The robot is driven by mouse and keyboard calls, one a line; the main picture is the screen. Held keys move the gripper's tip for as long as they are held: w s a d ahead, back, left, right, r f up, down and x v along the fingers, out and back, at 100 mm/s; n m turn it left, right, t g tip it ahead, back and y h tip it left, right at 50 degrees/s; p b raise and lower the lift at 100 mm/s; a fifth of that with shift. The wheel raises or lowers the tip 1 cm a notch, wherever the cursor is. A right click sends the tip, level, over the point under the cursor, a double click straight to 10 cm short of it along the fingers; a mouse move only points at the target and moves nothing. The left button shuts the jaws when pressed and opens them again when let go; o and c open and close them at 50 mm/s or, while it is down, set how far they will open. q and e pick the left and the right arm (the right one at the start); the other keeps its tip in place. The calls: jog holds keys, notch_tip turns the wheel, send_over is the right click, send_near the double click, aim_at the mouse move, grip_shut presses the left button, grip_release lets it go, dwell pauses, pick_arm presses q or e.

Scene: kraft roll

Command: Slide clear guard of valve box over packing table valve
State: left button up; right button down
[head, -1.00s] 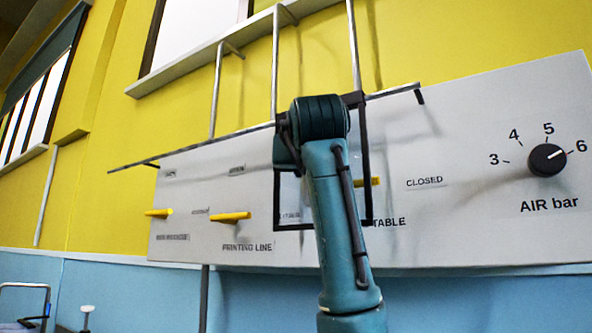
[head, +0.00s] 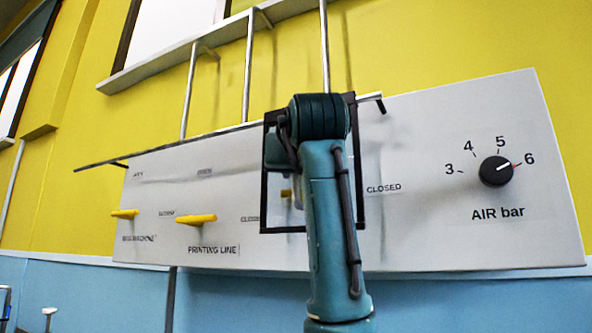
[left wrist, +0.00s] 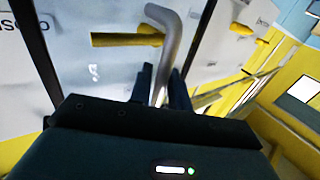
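The clear guard shows as a black-edged pane (head: 361,175) hanging from the rail in front of the grey valve box (head: 420,210). The packing table valve's yellow lever (head: 286,193) shows partly inside the guard's frame; my arm hides the rest. My left gripper (head: 279,152) is at the guard, mostly behind my wrist. In the left wrist view, its fingers (left wrist: 162,84) are closed about a bent metal handle (left wrist: 167,40), between the guard's dark side bars. A yellow lever (left wrist: 125,39) shows behind the pane. My right gripper is out of view.
Two other yellow levers, the bag machine's (head: 125,214) and the printing line's (head: 197,220), are left of the guard. The rail (head: 190,144) runs along the box top to a bent end. The air knob (head: 495,171) is at right, with clear panel between.

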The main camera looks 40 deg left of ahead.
pick_arm(q)
jog(key=shift+o, duration=1)
jog(key=b+v, duration=0.3)
jog(key=v, duration=1)
jog(key=shift+s, duration=0.1)
